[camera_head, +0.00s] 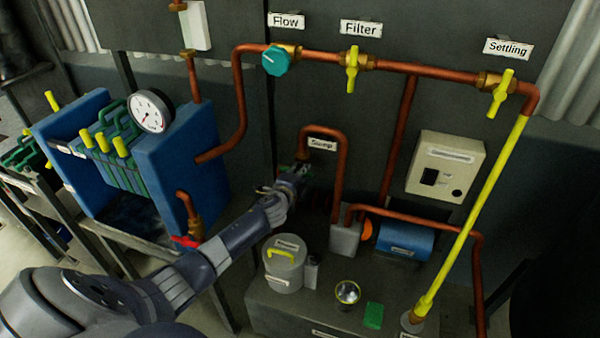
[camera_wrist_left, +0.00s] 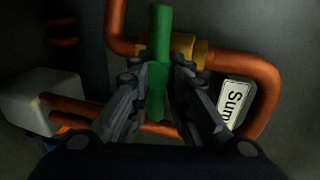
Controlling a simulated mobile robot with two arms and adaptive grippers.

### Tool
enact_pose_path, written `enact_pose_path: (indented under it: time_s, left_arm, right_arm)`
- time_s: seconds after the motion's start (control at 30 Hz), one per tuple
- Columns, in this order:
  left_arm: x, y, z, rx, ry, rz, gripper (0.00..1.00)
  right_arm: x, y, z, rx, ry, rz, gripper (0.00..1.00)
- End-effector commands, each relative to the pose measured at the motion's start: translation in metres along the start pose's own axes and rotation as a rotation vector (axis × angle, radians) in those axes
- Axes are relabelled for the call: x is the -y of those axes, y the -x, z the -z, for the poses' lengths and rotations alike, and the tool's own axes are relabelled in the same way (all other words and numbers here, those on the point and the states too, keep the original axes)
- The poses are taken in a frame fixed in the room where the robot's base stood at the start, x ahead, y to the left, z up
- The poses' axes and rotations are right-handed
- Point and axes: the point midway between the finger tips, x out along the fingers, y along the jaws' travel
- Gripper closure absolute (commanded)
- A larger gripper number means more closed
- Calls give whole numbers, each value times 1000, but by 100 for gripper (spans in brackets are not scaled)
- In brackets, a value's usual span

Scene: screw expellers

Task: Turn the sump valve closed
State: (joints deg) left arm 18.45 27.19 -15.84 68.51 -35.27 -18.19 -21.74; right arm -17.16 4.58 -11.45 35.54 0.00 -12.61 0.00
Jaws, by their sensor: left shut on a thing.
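The sump valve has a green handle (camera_wrist_left: 158,88) and a brass body (camera_wrist_left: 188,51) on a copper pipe, shown in the left wrist view. The handle lies across the pipe there. My left gripper (camera_wrist_left: 160,82) is shut on the green handle, with one finger on each side of it. In the head view my left gripper (camera_head: 298,172) is at the wall below the Sump label (camera_head: 321,144) and hides most of the valve. The Sump label (camera_wrist_left: 236,103) also shows beside the fingers in the left wrist view. My right gripper is not in view.
A copper pipe (camera_head: 342,180) bends down right of the gripper to a grey box (camera_head: 345,238). A grey lidded pot (camera_head: 284,265) stands below my forearm. A blue filter press (camera_head: 190,150) with a gauge (camera_head: 150,111) stands left. Flow (camera_head: 275,61), Filter (camera_head: 352,68) and Settling (camera_head: 501,94) valves sit above.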

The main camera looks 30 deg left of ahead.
Motion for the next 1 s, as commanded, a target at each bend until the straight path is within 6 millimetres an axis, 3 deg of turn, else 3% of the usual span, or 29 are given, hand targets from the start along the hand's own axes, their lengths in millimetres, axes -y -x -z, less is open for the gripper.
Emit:
enact_pose_path:
  time_s: [0.03, 0.1, 0.63, 1.0]
  left_arm:
    - [-11, 2, 3, -3, 0, -17, 81]
    - [-11, 2, 3, -3, 1, -17, 67]
    - [-4, 4, 0, -1, 0, -6, 67]
    - [-5, 49, 1, -3, -1, -7, 67]
  right_arm:
    - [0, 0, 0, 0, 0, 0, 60]
    - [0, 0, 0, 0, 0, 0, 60]
    - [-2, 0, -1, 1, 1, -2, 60]
    - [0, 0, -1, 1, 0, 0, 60]
